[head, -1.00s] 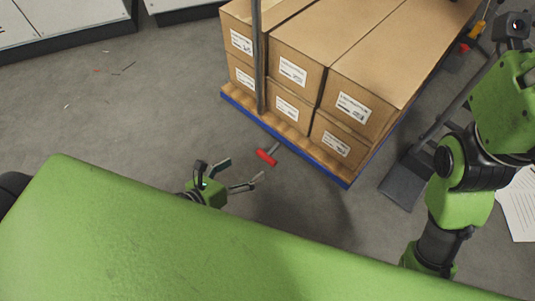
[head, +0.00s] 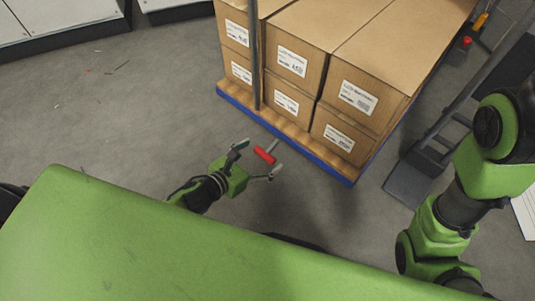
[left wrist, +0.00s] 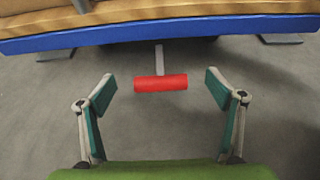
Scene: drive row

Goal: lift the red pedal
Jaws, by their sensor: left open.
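The red pedal (head: 264,155) is a short red bar on a grey stem that comes out from under the blue-edged pallet, low near the floor. In the left wrist view the pedal (left wrist: 161,83) lies crosswise, ahead of and between the fingertips. My left gripper (head: 258,162) is open and empty, its fingers pointing at the pedal from the near side. In the left wrist view the left gripper (left wrist: 160,84) shows a clear gap between each finger and the pedal's ends. My right gripper is not in view; only its arm shows at the right.
The pallet's blue edge (head: 285,138) is just beyond the pedal, loaded with several cardboard boxes (head: 361,92). A grey upright post (head: 255,55) stands at the pallet. A dark hand truck (head: 412,178) is at the right. The floor to the left is mostly clear.

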